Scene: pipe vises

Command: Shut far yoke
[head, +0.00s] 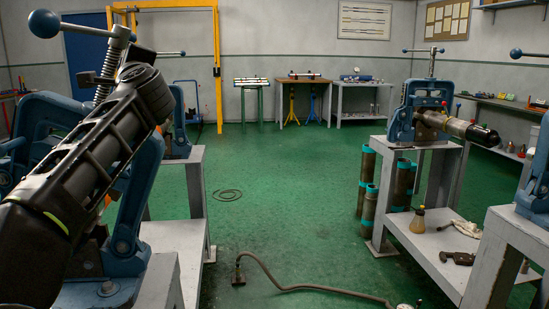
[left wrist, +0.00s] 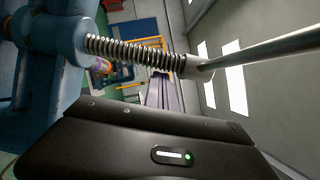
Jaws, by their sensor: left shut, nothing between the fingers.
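A blue pipe vise (head: 137,210) stands close at the left, partly behind my left arm. Its threaded screw (head: 113,62) and ball-ended handle (head: 84,30) rise at the top. A farther blue vise (head: 179,125) shows partly behind my arm. I cannot tell whether either yoke is latched. My right gripper is out of view.
Another blue vise (head: 424,105) holds a pipe (head: 458,127) on a grey bench (head: 400,160) at right. A vise (head: 537,175) is cut off at the right edge. Pipes (head: 370,195) stand below.

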